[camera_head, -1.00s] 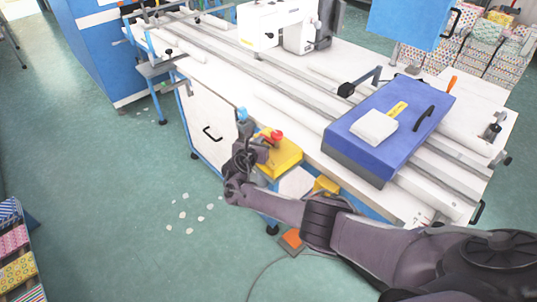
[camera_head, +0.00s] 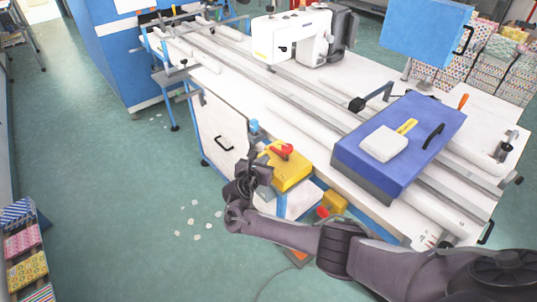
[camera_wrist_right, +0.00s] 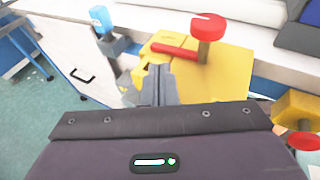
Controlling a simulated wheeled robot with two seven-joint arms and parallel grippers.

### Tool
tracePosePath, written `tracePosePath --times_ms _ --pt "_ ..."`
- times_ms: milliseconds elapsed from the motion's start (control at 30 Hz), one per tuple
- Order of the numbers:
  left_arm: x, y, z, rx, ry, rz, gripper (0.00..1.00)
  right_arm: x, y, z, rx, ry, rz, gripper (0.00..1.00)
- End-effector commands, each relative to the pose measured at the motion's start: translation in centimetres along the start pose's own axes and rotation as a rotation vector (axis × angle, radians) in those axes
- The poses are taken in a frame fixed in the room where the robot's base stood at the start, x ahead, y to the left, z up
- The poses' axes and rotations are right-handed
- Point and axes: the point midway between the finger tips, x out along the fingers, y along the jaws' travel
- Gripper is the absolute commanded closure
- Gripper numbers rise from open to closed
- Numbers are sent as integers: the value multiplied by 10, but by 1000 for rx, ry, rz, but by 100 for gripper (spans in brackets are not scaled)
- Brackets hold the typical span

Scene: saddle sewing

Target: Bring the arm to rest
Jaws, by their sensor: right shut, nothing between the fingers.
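My right arm reaches in from the lower right of the head view. Its dark gripper (camera_head: 262,168) is over the near edge of the sewing table, just left of a yellow box with a red knob (camera_head: 284,172). In the right wrist view the shut fingers (camera_wrist_right: 158,70) point toward the yellow box (camera_wrist_right: 220,72), with nothing between them. I cannot tell whether they touch it. My left gripper is not in view.
The long white table (camera_head: 285,105) carries rails, a sewing machine (camera_head: 292,36) and a blue case (camera_head: 385,165) with a white block. A blue-topped post (camera_wrist_right: 101,18) stands near the gripper. Green floor is open to the left, with scattered pale scraps (camera_head: 194,222).

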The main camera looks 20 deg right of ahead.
Motion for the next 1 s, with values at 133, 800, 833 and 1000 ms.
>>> tracePosePath --times_ms 133,800,833,1000 --pt "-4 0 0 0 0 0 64 -16 0 0 0 0 0 100" --pt "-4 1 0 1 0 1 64 -195 -9 -151 989 847 -202 100" --pt "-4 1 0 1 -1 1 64 -206 -15 -151 1065 890 -249 100" --pt "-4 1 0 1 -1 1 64 -252 -62 -126 1457 1027 -537 100"
